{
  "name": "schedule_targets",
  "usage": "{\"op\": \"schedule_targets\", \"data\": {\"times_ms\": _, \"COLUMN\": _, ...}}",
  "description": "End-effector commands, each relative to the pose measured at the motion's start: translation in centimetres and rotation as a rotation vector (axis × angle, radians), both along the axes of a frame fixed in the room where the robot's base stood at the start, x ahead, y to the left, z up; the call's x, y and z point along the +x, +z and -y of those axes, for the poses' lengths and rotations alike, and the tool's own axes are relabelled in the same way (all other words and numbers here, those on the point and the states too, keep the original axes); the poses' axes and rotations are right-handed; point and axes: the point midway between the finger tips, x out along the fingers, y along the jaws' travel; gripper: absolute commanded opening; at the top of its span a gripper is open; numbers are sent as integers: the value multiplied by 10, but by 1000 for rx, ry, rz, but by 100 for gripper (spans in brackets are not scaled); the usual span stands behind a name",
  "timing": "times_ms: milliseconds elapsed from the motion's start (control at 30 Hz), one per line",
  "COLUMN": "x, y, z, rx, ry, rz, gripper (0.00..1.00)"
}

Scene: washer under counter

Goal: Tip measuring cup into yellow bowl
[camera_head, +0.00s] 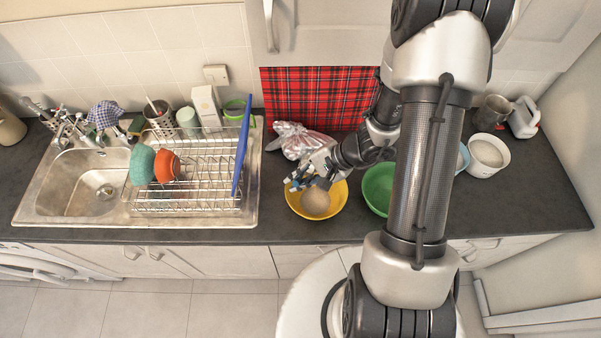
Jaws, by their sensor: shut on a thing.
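The yellow bowl (336,209) stands on the dark counter, right of the dish rack, with a rounded beige patch in it. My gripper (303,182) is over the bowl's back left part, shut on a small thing. Blue bits show at the jaws; this held thing looks like the measuring cup, but it is too small and too covered by the fingers to make out its shape or tilt. I cannot tell whether the beige patch is the bowl's contents or part of the held cup.
A green bowl (375,190) stands just right of the yellow one, partly behind my arm. A foil-like bag (291,138) lies behind. A white pot (487,155) with beige contents stands farther right. The dish rack (200,190) holds a teal bowl, an orange bowl and a blue board.

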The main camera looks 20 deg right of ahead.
Motion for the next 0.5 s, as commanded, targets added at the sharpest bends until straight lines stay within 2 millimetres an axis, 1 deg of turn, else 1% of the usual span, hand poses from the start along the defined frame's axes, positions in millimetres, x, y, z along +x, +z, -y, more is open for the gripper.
{"op": "schedule_targets", "data": {"times_ms": 33, "x": 2, "y": 4, "z": -3, "rx": -20, "ry": 7, "rz": -28, "gripper": 0}}
{"op": "schedule_targets", "data": {"times_ms": 500, "x": 11, "y": -7, "z": -8, "rx": -134, "ry": 3, "rz": -218, "gripper": 0}}
